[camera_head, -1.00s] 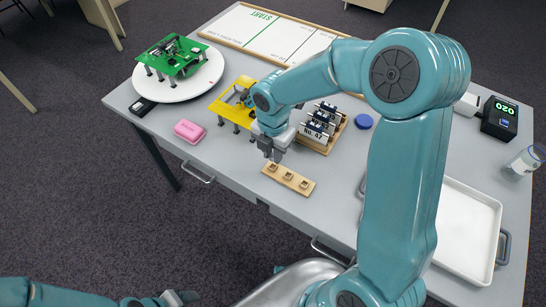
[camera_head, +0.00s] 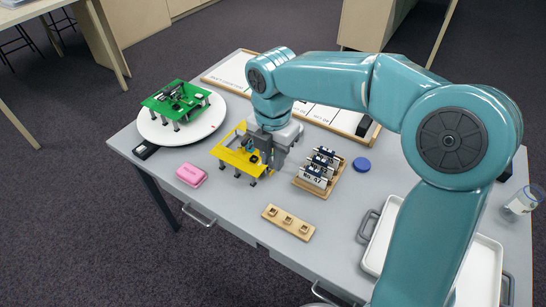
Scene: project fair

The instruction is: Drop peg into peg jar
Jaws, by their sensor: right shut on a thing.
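My right gripper (camera_head: 263,150) is low over the yellow board (camera_head: 228,158) on the table. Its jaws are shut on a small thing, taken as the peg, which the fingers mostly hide. Small dark and blue parts sit on the board beside the fingers. A clear jar (camera_head: 522,200) stands at the table's right edge, apart from the gripper; I cannot tell for sure if it is the peg jar, or what is in it. My left gripper is out of view.
A wooden block with sockets (camera_head: 288,221) lies near the front edge. A rack of labelled modules (camera_head: 319,176), a blue disc (camera_head: 361,164), a pink box (camera_head: 191,175) and a green board (camera_head: 160,103) on a white turntable (camera_head: 152,130) are around. A white tray (camera_head: 484,272) lies at right.

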